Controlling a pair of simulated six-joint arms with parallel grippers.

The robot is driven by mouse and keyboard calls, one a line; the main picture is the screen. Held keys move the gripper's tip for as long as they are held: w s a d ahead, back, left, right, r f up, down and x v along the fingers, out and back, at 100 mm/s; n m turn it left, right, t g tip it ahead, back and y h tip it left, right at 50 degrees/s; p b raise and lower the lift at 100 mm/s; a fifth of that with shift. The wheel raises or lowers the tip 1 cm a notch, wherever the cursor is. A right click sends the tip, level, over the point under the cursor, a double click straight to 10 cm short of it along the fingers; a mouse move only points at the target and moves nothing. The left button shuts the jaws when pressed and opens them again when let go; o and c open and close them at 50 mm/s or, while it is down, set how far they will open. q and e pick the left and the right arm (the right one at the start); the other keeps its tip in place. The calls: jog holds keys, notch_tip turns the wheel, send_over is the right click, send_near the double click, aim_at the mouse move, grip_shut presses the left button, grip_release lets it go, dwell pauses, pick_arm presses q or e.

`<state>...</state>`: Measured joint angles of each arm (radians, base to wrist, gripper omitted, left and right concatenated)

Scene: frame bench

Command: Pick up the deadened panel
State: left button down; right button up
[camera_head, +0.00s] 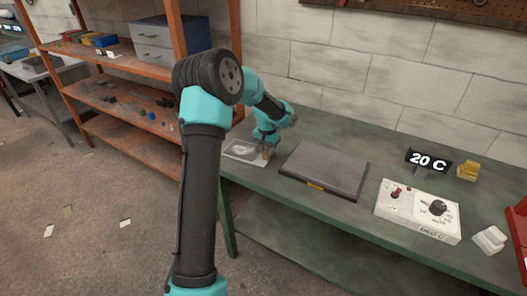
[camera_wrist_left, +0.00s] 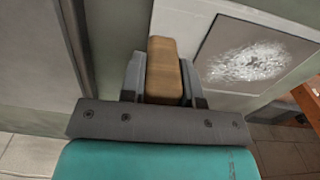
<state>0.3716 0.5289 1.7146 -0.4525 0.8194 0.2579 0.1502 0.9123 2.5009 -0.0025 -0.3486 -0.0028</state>
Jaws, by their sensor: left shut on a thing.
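A light plate or card (camera_head: 240,151) with a dark patch and a whitish splatter lies at the left end of the green bench. It also shows in the left wrist view (camera_wrist_left: 203,18). My left gripper (camera_head: 266,150) is at its right edge, pointing down. In the left wrist view its fingers are shut on a tan block (camera_wrist_left: 164,70), which overlaps the plate's edge. I cannot tell whether the block is fixed to the plate. A dark grey flat panel (camera_head: 325,168) with a yellow tag lies just right of the gripper. My right gripper is not in view.
A white control box (camera_head: 418,211) with a knob, a "20 C" sign (camera_head: 428,161), yellow blocks (camera_head: 468,171) and a white piece (camera_head: 489,240) stand on the bench's right. An orange shelf (camera_head: 122,107) stands left. A block wall is behind.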

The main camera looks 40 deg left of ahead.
pick_arm(q)
notch_tip(320, 180, up, 3)
jog(key=shift+r, duration=0.2)
jog(key=s+d, duration=0.7)
jog(key=s+d+r, duration=0.1)
jog(key=s+d, duration=0.3)
jog(key=shift+s+r, duration=0.1)
jog(key=shift+s, duration=0.15)
jog(key=shift+d, duration=0.1)
